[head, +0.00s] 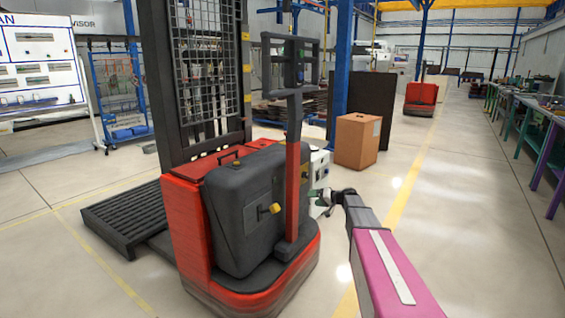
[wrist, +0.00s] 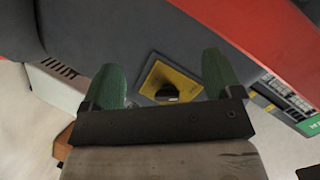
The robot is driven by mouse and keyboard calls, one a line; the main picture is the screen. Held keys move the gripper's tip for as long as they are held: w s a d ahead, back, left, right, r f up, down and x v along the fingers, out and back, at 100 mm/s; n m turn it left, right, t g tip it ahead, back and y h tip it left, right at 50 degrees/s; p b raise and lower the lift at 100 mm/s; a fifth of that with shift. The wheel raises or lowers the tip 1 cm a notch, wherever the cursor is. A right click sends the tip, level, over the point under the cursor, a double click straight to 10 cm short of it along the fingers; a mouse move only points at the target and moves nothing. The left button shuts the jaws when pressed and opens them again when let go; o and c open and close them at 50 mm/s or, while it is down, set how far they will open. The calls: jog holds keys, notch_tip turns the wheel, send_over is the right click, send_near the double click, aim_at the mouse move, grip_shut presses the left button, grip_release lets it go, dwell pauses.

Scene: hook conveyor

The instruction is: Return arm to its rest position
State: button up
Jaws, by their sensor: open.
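My arm, pink with a dark wrist section, reaches from the lower right of the head view toward the right side of a red and dark grey pallet truck (head: 245,210). My gripper (head: 322,203) is at the far end of the arm, beside the truck's upright, small and partly hidden. In the wrist view my gripper (wrist: 163,72) shows two green fingers wide apart with nothing held. Beyond and between the fingers is a yellow plate with a black knob (wrist: 167,92) on a dark grey surface. I cannot tell whether the fingers touch that surface.
A red panel (wrist: 255,35) crosses the wrist view's upper right. In the head view, a cardboard box (head: 357,140) and a black panel (head: 374,110) stand behind the truck. Workbenches (head: 535,115) line the right wall. The floor (head: 470,210) between is clear.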

jog(key=s+a+f+g+h, duration=0.2)
jog(key=s+f+h, duration=0.1)
jog(key=s, duration=0.7)
jog(key=s+a+f+g+h, duration=0.1)
jog(key=s+f+g+h, duration=0.15)
jog(key=s, duration=0.85)
jog(key=s+a+f+g+h, duration=0.2)
jog(key=s+h, duration=0.1)
jog(key=s, duration=0.7)
jog(key=s+d+m+h, duration=0.1)
jog(key=s+d+h, duration=0.2)
jog(key=s, duration=0.7)
jog(key=shift+s+d+h, duration=0.2)
jog(key=shift+s+h, duration=0.1)
jog(key=shift+h, duration=0.35)
jog(key=shift+g, duration=0.25)
